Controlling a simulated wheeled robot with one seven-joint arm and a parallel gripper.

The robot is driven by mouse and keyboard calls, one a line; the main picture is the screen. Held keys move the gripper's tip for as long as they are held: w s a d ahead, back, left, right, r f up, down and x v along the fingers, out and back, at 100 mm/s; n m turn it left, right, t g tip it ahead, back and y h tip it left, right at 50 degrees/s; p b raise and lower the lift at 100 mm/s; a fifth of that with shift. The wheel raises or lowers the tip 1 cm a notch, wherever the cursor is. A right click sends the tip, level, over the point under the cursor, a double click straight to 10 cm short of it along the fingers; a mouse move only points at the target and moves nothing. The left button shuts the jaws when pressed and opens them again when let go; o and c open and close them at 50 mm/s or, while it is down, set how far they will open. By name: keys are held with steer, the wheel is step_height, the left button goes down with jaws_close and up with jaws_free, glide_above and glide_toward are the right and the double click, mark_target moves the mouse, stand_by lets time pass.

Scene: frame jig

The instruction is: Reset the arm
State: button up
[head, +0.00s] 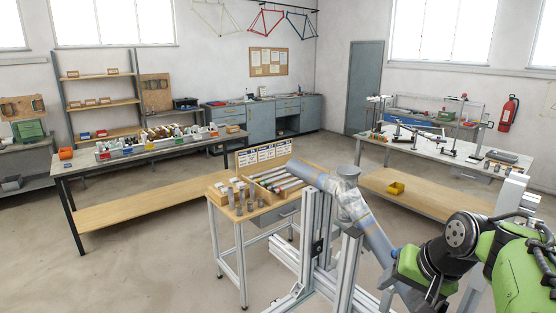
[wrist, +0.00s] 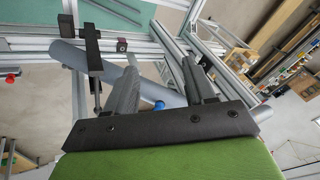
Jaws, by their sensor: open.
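My gripper (wrist: 160,72) is open in the wrist view, its two dark grey fingers apart. A blue-grey tube (wrist: 85,65) runs behind the fingers, and I see nothing clearly held between them. In the head view my green and black arm reaches in from the lower right, close to the frame jig. The jig has upright aluminium posts (head: 311,235) and carries blue-grey tubes (head: 372,232) joined near its top. Whether the fingers touch a tube is unclear, and the fingertips are hard to make out in the head view.
A small wooden-topped table (head: 222,200) with tubes and metal pieces stands left of the jig. A long workbench (head: 75,163) stands farther left and another bench (head: 425,150) at the back right. A yellow bin (head: 396,188) sits on its lower shelf. Open floor (head: 140,265) lies at front left.

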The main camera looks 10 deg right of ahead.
steer(key=s+a+f+n+h+b, duration=0.1)
steer(key=s+a+n, duration=0.1)
steer(key=s+a, duration=0.35)
steer(key=s+a+f+n+h+b, duration=0.1)
steer(key=s+a+f+n, duration=0.1)
steer(key=a, duration=0.7)
steer(key=s+a+f+n+b, duration=0.1)
steer(key=s+a+f+n, duration=0.1)
steer(key=s, duration=0.7)
steer(key=shift+a+f+n+y+b, duration=0.2)
steer(key=shift+f+n+y+b, duration=0.25)
steer(key=shift+f, duration=0.5)
